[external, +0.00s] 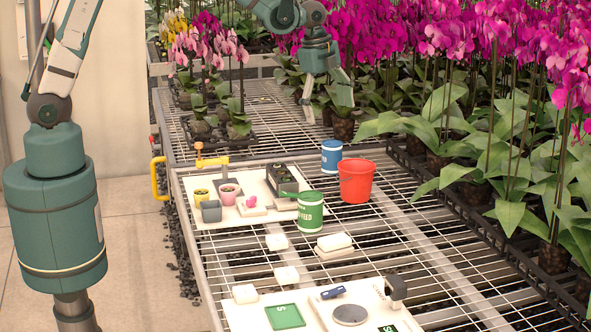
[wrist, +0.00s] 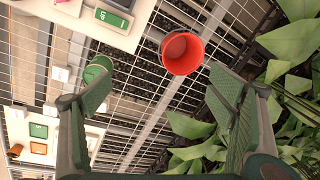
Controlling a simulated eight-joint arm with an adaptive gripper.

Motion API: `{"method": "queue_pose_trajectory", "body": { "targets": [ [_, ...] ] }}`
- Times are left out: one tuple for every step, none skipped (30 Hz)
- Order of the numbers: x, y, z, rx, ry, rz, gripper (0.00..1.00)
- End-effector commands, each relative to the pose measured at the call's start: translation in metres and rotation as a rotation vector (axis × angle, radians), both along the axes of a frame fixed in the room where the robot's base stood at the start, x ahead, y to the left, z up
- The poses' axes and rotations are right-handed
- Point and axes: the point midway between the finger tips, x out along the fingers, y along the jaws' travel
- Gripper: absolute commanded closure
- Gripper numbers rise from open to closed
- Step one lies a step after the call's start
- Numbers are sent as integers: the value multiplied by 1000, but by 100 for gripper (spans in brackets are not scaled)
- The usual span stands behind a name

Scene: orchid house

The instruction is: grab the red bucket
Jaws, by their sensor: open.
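The red bucket (external: 356,182) stands upright on the wire-mesh bench, with its thin handle at the rim. In the wrist view the bucket (wrist: 182,54) shows from above, its open mouth toward me, ahead of my fingertips and slightly right of the middle between them. My gripper (external: 327,102) is open and empty, raised above the bench and farther back than the bucket in the external view. Its two spread fingers (wrist: 160,72) frame the lower part of the wrist view, apart from the bucket.
A blue can (external: 331,156) stands close behind the bucket's left side; a green can (external: 309,211) stands front left. A white board (external: 215,214) with small pots lies left. Orchids in a black tray (external: 466,203) line the right side. Bare mesh lies in front of the bucket.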

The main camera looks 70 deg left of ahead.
Motion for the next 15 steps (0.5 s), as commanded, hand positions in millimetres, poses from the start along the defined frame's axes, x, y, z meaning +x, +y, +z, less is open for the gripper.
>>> {"method": "queue_pose_trajectory", "body": {
  "targets": [
    [8, 1, -4, 3, 8, -18, 17],
    [11, 2, -8, 5, 13, -30, 17],
    [16, 2, -13, 8, 19, -46, 17],
    [20, 3, -16, 10, 23, -57, 17],
    [23, 3, -20, 11, 27, -70, 17],
    [28, 4, -26, 14, 35, -85, 17],
    [31, 5, -30, 15, 40, -98, 17],
    [34, 5, -34, 17, 45, -108, 17],
    [39, 6, -39, 19, 50, -125, 17],
    [42, 6, -43, 20, 55, -137, 17],
    [45, 7, -47, 22, 59, -149, 17],
    [49, 7, -53, 23, 66, -165, 17],
    [52, 8, -58, 24, 72, -177, 17],
    [55, 8, -62, 26, 76, -189, 17],
    [59, 9, -68, 27, 82, -205, 17]
  ]
}}
